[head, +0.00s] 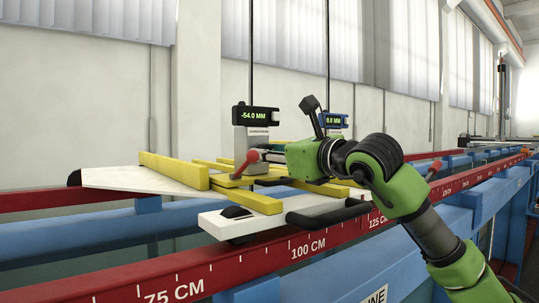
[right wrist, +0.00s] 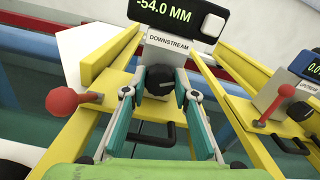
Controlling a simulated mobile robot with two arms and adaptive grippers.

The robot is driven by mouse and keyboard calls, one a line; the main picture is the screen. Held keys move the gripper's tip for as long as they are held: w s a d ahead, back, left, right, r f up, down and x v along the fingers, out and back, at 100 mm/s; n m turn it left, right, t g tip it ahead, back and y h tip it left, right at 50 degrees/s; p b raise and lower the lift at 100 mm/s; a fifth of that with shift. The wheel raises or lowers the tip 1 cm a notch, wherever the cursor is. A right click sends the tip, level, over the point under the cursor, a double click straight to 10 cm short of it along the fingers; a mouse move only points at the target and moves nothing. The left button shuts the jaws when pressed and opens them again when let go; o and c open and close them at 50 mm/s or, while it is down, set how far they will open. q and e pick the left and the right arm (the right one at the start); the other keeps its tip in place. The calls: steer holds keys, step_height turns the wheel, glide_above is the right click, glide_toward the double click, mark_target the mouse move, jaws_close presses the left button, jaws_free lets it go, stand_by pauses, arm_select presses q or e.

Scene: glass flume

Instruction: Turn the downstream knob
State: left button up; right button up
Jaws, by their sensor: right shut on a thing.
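The downstream gauge stands on a yellow-railed carriage, and its display (head: 258,115) reads -54.0 MM. In the right wrist view, the same display (right wrist: 175,18) sits above a pale block labelled DOWNSTREAM (right wrist: 168,45). The black downstream knob (right wrist: 159,80) is on the front of this block. My right gripper (right wrist: 160,86) has its teal-padded fingers on either side of the knob, shut on it. In the head view, my right gripper (head: 268,155) reaches left to the block and hides the knob. My left gripper is not in view.
A red ball lever (right wrist: 63,101) stands left of the gripper. The upstream gauge (head: 333,120), reading 0.0 MM, stands to the right on its own carriage. A red rail (head: 275,250) with a CM scale runs along the front. Yellow bars (head: 175,168) flank the downstream block.

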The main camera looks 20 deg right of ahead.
steer(key=o, duration=1.1)
steer(key=v, duration=1.2)
